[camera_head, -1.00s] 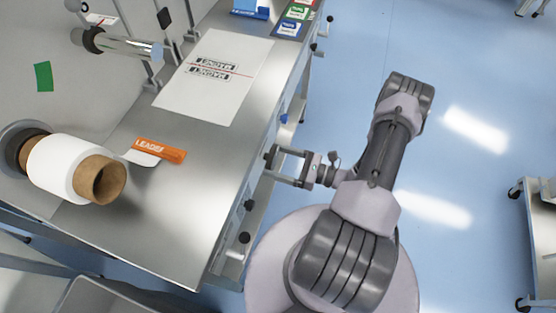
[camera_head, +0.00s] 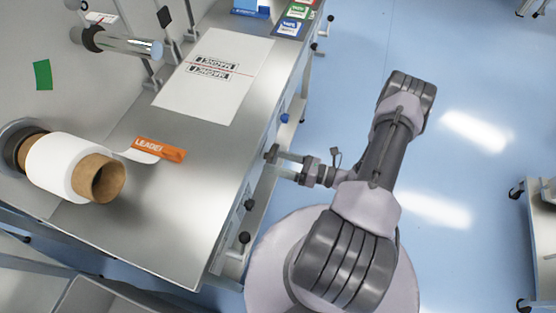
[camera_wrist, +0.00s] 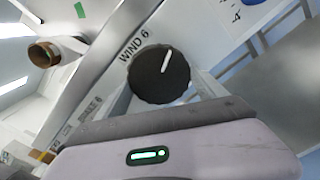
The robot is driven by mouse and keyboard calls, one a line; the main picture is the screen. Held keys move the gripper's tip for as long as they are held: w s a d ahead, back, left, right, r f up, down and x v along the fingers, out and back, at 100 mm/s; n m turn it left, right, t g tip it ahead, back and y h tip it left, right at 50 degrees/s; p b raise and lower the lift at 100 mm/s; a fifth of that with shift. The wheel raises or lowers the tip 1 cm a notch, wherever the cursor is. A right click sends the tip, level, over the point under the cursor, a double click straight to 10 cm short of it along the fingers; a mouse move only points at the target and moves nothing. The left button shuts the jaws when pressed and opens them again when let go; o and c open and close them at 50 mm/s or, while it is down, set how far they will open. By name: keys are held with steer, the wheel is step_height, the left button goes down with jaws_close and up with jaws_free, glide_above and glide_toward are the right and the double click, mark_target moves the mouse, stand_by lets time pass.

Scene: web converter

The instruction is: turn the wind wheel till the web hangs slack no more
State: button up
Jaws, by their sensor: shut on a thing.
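The wind wheel (camera_wrist: 159,76) is a round black knob with a white pointer line, beside the print "WIND 6" in the wrist view. My gripper (camera_head: 272,157) is at the side of the bench and is shut on the wheel; the head view hides the wheel itself. The white roll (camera_head: 58,165) sits on a brown core (camera_head: 96,178) at the left. The white web (camera_head: 138,156) runs from the roll to the orange leader tag (camera_head: 160,149) and looks curved, hanging a little slack.
The steel bench top (camera_head: 150,215) carries a printed white sheet (camera_head: 215,75) and coloured cards (camera_head: 292,27) at the back. Other knobs (camera_head: 245,237) line the bench side. Blue floor (camera_head: 480,180) is clear right of my arm, with a cart (camera_head: 540,220) at the far right.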

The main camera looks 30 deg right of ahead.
steer(key=m, duration=0.3)
steer(key=shift+s+m, duration=0.1)
steer(key=shift+m, duration=0.3)
steer(key=m, duration=0.3)
steer(key=shift+a+r, duration=0.1)
steer(key=shift+r, duration=0.05)
steer(key=m, duration=0.4)
steer(key=shift+r, duration=0.1)
steer(key=shift+r+m, duration=0.1)
steer(key=shift+m, duration=1.8)
steer(key=o, duration=1.3)
